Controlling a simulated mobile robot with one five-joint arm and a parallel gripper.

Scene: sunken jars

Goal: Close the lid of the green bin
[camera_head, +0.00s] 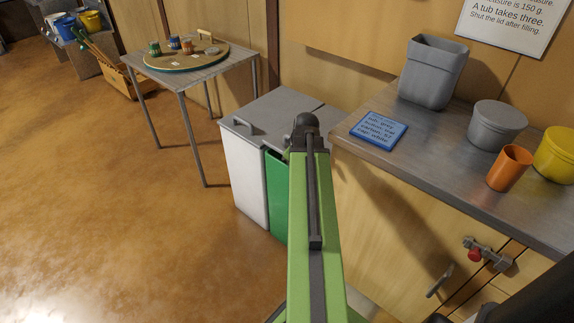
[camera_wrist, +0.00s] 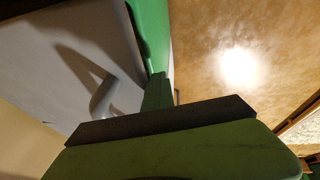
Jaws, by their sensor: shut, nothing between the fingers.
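The green bin (camera_head: 277,195) stands beside a white bin (camera_head: 243,170), between the side table and the counter in the head view. My arm covers much of its front. Its grey lid (camera_head: 318,112) shows partly behind my wrist and looks level with the white bin's lid. In the wrist view a grey lid (camera_wrist: 75,65) with a handle (camera_wrist: 103,97) lies beside a green wall (camera_wrist: 151,30); I cannot tell whether it is fully down. My gripper (camera_head: 306,121) is at the bins' top, shut and empty. Contact with the lid cannot be told.
A counter (camera_head: 455,150) on the right holds a grey tub (camera_head: 433,72), a blue card (camera_head: 379,130), a grey pot (camera_head: 497,125), an orange cup (camera_head: 509,168) and a yellow pot (camera_head: 556,155). A side table (camera_head: 190,75) stands left. The floor (camera_head: 110,200) at left is clear.

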